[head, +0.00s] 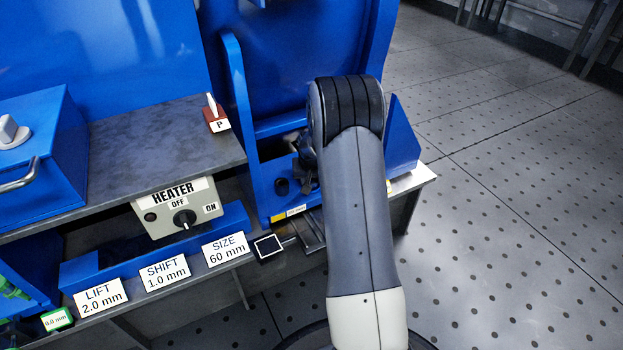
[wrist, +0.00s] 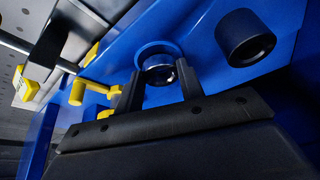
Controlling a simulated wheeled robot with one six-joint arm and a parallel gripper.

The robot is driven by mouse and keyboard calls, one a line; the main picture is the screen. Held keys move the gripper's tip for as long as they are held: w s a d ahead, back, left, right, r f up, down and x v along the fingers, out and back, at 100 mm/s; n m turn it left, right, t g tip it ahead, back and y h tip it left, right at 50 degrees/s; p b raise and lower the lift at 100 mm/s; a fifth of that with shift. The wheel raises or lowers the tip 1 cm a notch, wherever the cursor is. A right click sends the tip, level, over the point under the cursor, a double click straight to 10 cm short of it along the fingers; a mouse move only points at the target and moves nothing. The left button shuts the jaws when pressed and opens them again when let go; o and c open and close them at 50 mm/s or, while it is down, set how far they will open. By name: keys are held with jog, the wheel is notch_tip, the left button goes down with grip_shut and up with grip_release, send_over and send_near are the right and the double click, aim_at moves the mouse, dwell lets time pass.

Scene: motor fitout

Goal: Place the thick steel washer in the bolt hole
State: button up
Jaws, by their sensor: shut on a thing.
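In the wrist view my gripper (wrist: 158,82) is shut on the thick steel washer (wrist: 160,73), a shiny ring between the two black fingertips. Just behind the washer is a round blue rim (wrist: 147,50) on a blue plate, which looks like the bolt hole. The washer overlaps the lower part of this rim. I cannot tell whether it is inside the hole, touching or just above it. In the head view my arm hides the washer and the hole; only a dark part of my gripper (head: 306,172) shows beside the blue frame.
A black round cylinder (wrist: 245,38) stands right of the hole in the wrist view. Yellow-handled parts (wrist: 88,91) lie left. In the head view, a heater box (head: 178,210) and signs reading LIFT 2.0 mm, SHIFT 1.0 mm and SIZE 60 mm line the bench. Floor at right is clear.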

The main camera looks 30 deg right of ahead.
jog(key=shift+f, duration=0.5)
jog(key=o, duration=1.1)
jog(key=shift+r, duration=0.1)
jog(key=shift+r, duration=0.3)
jog(key=p+v, duration=0.4)
jog(key=v, duration=0.8)
jog(key=shift+w+r, duration=0.1)
jog(key=shift+r, duration=0.2)
